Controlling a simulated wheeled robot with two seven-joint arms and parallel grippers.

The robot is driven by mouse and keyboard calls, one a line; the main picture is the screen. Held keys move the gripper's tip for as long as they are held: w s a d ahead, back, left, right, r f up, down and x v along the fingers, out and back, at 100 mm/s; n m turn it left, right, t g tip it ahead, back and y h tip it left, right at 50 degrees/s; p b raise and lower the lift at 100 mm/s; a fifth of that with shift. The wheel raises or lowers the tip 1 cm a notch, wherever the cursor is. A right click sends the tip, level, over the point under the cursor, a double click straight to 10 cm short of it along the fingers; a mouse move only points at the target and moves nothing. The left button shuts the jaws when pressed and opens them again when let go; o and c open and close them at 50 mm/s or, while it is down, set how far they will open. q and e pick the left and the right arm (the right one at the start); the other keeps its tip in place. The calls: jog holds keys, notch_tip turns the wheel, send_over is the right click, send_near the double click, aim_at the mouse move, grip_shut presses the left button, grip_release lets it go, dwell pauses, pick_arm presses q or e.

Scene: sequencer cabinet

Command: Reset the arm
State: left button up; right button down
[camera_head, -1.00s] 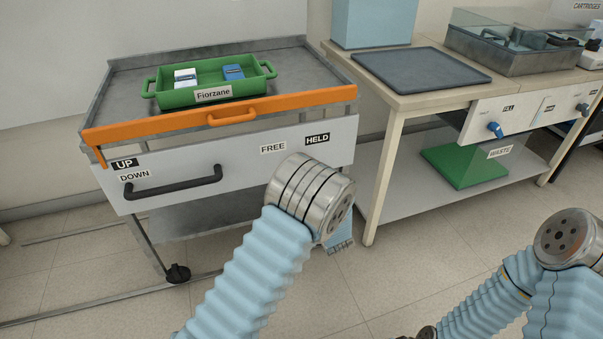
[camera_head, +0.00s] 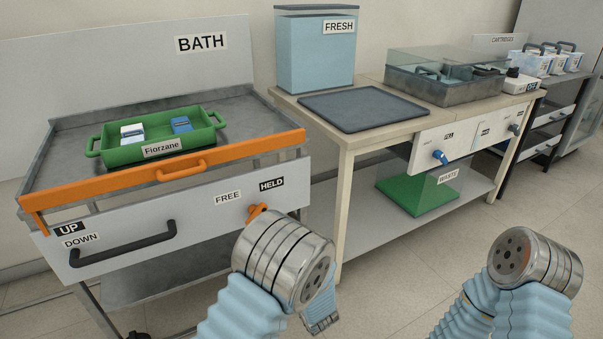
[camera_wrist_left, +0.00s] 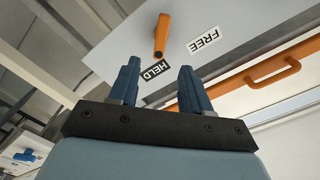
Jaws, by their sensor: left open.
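My left arm (camera_head: 280,265) comes up in front of the bath cart in the head view. Its gripper is mostly hidden there behind the arm. In the left wrist view my left gripper (camera_wrist_left: 160,66) is open, with two dark blue fingers apart and nothing between them. An orange knob (camera_wrist_left: 162,36) on the cart's front panel lies beyond the fingertips, apart from them.
The bath cart carries a green Fiorzane tray (camera_head: 160,152), an orange front bar (camera_head: 240,153) and a black handle (camera_head: 122,245) by UP and DOWN labels. A bench (camera_head: 345,152) with a dark mat (camera_head: 362,108) stands right. Floor between the arms is clear.

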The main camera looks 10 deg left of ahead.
pick_arm(q)
jog(key=s+a+f+g+h, duration=0.1)
jog(key=s+f+g+h, duration=0.1)
jog(key=f, duration=0.4)
jog(key=s+a+f+n+g+h, duration=0.1)
jog(key=f+g+h, duration=0.1)
jog(key=f, duration=0.3)
jog(key=s+a+f+g+h, duration=0.1)
jog(key=s+a+f+h, duration=0.15)
jog(key=f, duration=0.35)
jog(key=s+d+f+n+g+h, duration=0.1)
jog(key=s+f+g+h, duration=0.1)
jog(key=s, duration=0.5)
jog(key=s+d+f+n+g+h, duration=0.1)
jog(key=s+d+f+g+h, duration=0.1)
jog(key=s, duration=0.5)
jog(key=s+d+f+n+g+h, duration=0.1)
jog(key=s+d+f+g+h, duration=0.1)
jog(key=s+g, duration=0.3)
jog(key=shift+s+d+f+h, duration=0.15)
jog(key=shift+s+f+h, duration=0.5)
jog(key=shift+s+h, duration=0.25)
